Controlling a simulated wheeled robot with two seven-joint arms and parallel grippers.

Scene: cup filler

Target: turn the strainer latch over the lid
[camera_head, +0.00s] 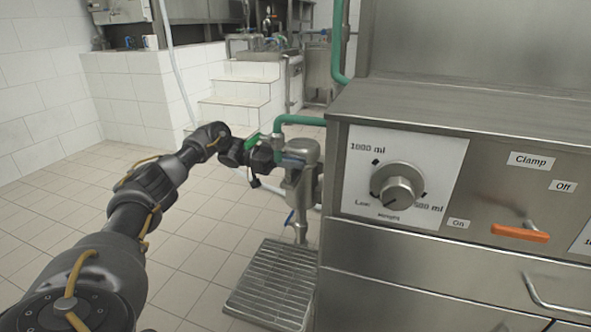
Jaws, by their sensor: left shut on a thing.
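The grey metal strainer (302,185) stands upright at the left side of the steel machine, below a green pipe. Its lid (303,147) is the round top part. My left arm reaches in from the lower left. My left gripper (278,157) is at the strainer's upper left side, just below lid height. It is shut on what looks like the strainer latch (292,159), a small bluish-grey bar. The fingers hide part of the latch, and its exact angle to the lid is hard to tell. My right gripper is not in view.
The machine's front panel (455,185) is close on the right, with a dial (398,188) and an orange-handled lever (520,232). The green pipe (300,120) bends just above the strainer. A slatted metal grate (275,283) lies below. Tiled floor to the left is clear.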

